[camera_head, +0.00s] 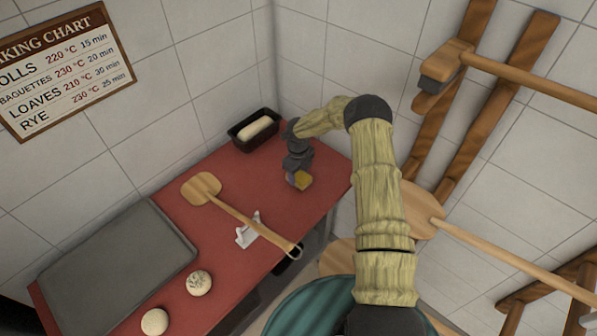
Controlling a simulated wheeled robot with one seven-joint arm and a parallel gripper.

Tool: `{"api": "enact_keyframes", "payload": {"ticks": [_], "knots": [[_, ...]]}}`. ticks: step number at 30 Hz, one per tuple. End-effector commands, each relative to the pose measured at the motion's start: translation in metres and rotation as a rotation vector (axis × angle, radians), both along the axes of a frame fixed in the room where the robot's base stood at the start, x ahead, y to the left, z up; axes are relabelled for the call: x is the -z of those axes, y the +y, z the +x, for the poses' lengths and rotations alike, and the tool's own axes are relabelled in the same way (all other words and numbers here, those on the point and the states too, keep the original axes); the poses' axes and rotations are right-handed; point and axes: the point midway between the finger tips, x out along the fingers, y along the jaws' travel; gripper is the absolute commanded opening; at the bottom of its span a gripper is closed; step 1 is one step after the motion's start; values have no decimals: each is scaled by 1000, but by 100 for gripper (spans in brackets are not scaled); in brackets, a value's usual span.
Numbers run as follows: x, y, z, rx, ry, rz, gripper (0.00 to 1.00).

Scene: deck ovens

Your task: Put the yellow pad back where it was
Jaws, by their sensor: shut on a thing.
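The yellow pad (302,181) is small and shows at the end of my arm, above the right part of the red counter. My gripper (297,176) points down and is shut on the pad. A darker purplish side of the pad shows at its left. I cannot tell whether the pad touches the counter. The fingers are small and dark in this view, and my gripper's body hides part of the pad.
A wooden peel (203,188) lies across the red counter (160,232), its handle by a white stand (247,231). A black loaf tin (244,140) with dough stands behind. A grey tray (120,262) and two round doughs (199,283) are left. Peels hang at right.

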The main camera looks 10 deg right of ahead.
Motion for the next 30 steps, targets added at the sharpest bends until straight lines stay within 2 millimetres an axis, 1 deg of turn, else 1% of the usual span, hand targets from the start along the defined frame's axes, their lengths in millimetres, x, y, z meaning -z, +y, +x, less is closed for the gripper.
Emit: {"api": "enact_keyframes", "payload": {"ticks": [5,6,8,9,17,22,26,30], "knots": [[1,0,0,0,-1,1,32],[1,0,0,0,-1,1,55],[1,0,0,0,-1,1,67],[1,0,0,0,-1,1,75],[1,0,0,0,-1,1,75],[-5,0,1,0,-2,1,75],[-21,-1,1,0,-4,1,75],[-47,-1,1,0,-4,1,75]]}}
